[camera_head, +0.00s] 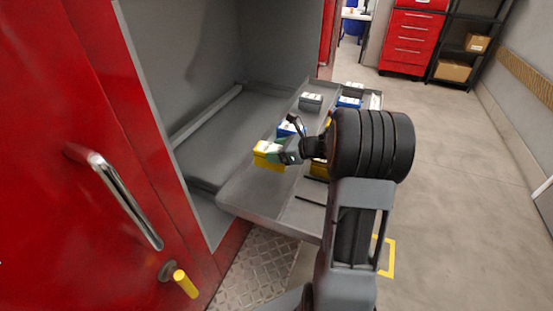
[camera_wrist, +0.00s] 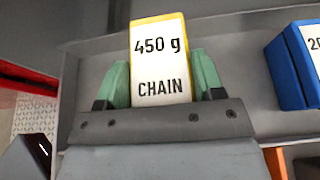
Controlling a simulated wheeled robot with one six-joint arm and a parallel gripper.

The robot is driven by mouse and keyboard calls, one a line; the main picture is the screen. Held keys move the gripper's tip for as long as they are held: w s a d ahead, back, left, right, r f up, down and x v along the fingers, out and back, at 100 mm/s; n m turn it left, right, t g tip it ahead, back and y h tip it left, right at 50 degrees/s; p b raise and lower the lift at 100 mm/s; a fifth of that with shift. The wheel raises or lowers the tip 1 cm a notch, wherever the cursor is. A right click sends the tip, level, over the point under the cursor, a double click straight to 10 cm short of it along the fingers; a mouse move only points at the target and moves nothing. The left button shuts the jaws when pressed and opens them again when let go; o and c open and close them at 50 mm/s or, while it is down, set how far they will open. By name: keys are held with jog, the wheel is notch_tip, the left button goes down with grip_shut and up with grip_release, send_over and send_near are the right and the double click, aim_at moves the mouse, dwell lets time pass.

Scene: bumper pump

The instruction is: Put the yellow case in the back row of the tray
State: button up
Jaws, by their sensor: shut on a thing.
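The yellow case (camera_head: 268,152) is between the green fingers of my gripper (camera_head: 278,153), over the row of the tray (camera_head: 262,222) nearer the cabinet. In the wrist view the yellow case (camera_wrist: 160,62) shows a white label reading "450 g CHAIN", with a finger of my gripper (camera_wrist: 162,80) on each side. I cannot tell whether its bottom touches the tray floor. The grey tray is pulled out of the red cabinet and has a lengthwise divider. My arm hides part of its right side.
A blue case (camera_head: 288,129) stands just beyond the held case; a blue case (camera_wrist: 290,68) also shows at right in the wrist view. A grey case (camera_head: 311,101) and another blue case (camera_head: 349,102) stand farther off. The tray's near end is clear.

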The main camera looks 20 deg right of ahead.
jog(key=shift+w+f, duration=0.25)
jog(key=shift+f, duration=1.55)
jog(key=shift+f+b, duration=0.1)
jog(key=shift+b, duration=0.2)
jog(key=shift+f, duration=0.1)
jog(key=o, duration=1.2)
